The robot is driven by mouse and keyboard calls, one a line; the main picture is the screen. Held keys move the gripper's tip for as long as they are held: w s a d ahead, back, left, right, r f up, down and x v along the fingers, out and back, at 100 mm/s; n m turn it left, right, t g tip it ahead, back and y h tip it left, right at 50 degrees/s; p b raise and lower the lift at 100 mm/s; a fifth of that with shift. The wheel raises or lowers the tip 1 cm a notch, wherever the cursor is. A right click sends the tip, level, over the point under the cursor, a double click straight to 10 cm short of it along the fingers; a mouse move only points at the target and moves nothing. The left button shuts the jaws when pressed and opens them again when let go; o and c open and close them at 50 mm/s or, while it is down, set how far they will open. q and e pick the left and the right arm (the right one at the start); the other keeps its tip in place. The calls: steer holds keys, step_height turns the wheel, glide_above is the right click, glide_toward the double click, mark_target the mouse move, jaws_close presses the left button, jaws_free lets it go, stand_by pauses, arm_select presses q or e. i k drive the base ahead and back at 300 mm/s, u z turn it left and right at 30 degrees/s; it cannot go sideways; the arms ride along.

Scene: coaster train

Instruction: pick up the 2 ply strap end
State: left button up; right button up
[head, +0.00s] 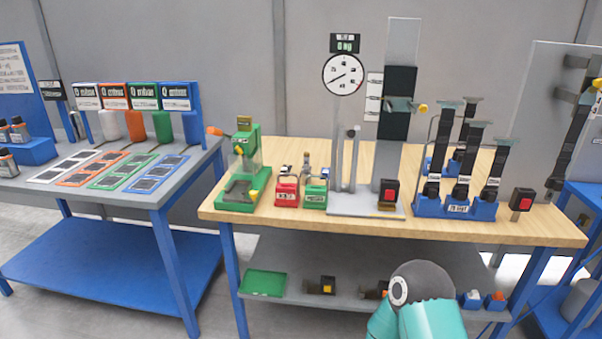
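Several upright black strap ends stand in blue holders on the right part of the wooden bench. The front ones are a left strap end (436,150), a middle strap end (468,160) and a right strap end (497,165). Another stands behind them. Each has a small white label, too small to read, so I cannot tell which is the 2 ply one. Neither of my grippers shows. Only a teal and grey link of my arm is in view at the bottom, in front of the bench's lower shelf.
The wooden bench (330,225) also carries a green press (243,180), red and green blocks, a dial gauge (344,75) and a tall test stand (398,120). A red-button box (521,200) stands right of the holders. A grey table with coloured mats is at left.

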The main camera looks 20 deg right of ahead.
mark_target(285, 168)
steer(key=u, duration=0.05)
steer(key=i, duration=1)
steer(key=z, duration=0.1)
